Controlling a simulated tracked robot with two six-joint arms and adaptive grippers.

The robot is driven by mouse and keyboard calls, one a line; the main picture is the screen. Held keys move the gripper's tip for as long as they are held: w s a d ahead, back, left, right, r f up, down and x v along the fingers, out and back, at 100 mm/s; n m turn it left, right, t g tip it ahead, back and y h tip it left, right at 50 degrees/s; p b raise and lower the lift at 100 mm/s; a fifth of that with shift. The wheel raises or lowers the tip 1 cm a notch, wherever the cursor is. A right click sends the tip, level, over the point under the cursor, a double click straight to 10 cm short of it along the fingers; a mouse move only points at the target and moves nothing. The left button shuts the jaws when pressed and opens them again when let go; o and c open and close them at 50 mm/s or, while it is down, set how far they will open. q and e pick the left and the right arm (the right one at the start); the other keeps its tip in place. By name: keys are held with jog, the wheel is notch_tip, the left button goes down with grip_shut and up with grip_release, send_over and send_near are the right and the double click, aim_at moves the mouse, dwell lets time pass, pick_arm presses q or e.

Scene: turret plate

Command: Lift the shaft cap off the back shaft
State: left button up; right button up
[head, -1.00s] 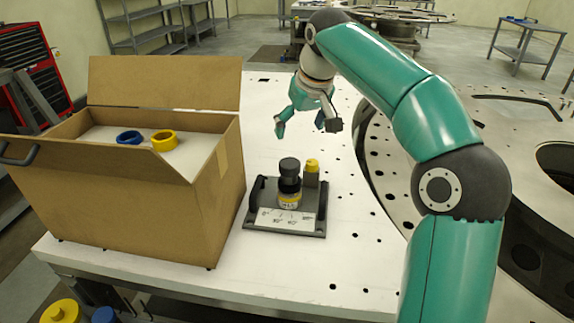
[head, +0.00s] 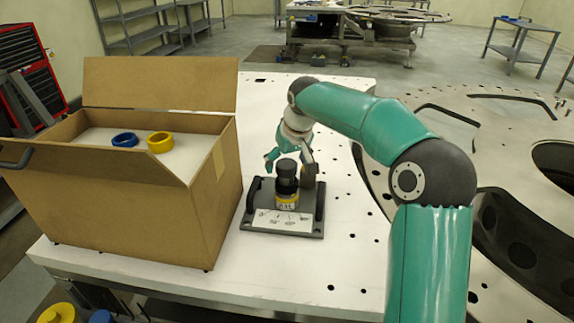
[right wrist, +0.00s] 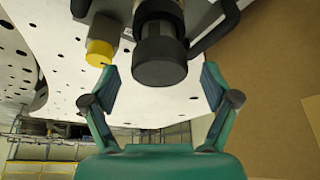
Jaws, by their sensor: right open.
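A black round cap (head: 286,167) tops a dark upright stack with a yellow-and-white banded ring (head: 287,201) on a grey fixture plate (head: 316,229). My right gripper (head: 289,156) is open just behind and above this stack in the head view. In the right wrist view the black cap (right wrist: 159,63) lies between the spread fingers (right wrist: 160,86), with gaps on both sides. A yellow cap (right wrist: 98,53) sits beside it, near one fingertip; my gripper hides it in the head view. My left gripper is out of view.
An open cardboard box (head: 130,200) stands left of the fixture, holding a blue ring (head: 125,140) and a yellow ring (head: 160,142). The fixture has dark side handles (head: 252,194). The white table (head: 290,270) is clear in front.

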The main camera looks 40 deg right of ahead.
jog(key=c, duration=1)
jog(key=shift+r, duration=0.1)
